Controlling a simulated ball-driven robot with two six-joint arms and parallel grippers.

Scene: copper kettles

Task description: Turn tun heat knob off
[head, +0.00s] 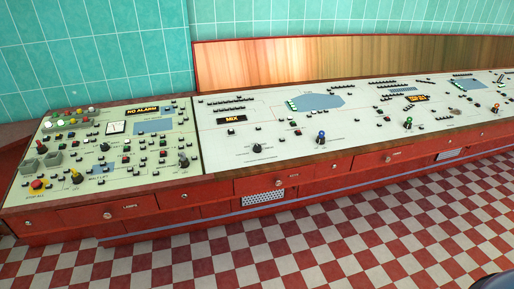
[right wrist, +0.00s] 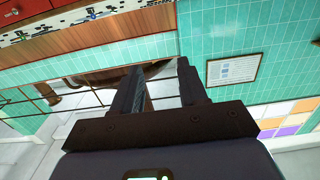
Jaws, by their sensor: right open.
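A long control console (head: 225,180) with a cream top runs across the head view. Several knobs stand on it: a black knob (head: 257,148), a blue-topped knob (head: 321,137), a green-topped knob (head: 408,122) and an orange-topped knob (head: 496,107). Their labels are too small to read, so I cannot tell which one is the tun heat knob. My right gripper (right wrist: 160,66) shows in the right wrist view, open, with nothing between its fingers, away from the console top. My left gripper is in neither view.
The console's left section has a yellow knob (head: 76,176), a red stop button (head: 38,185) and a "NO ALARM" display (head: 142,110). A wooden panel (head: 300,62) stands behind. The checkered floor (head: 300,240) in front is clear. A framed notice (right wrist: 234,70) hangs on green tiles.

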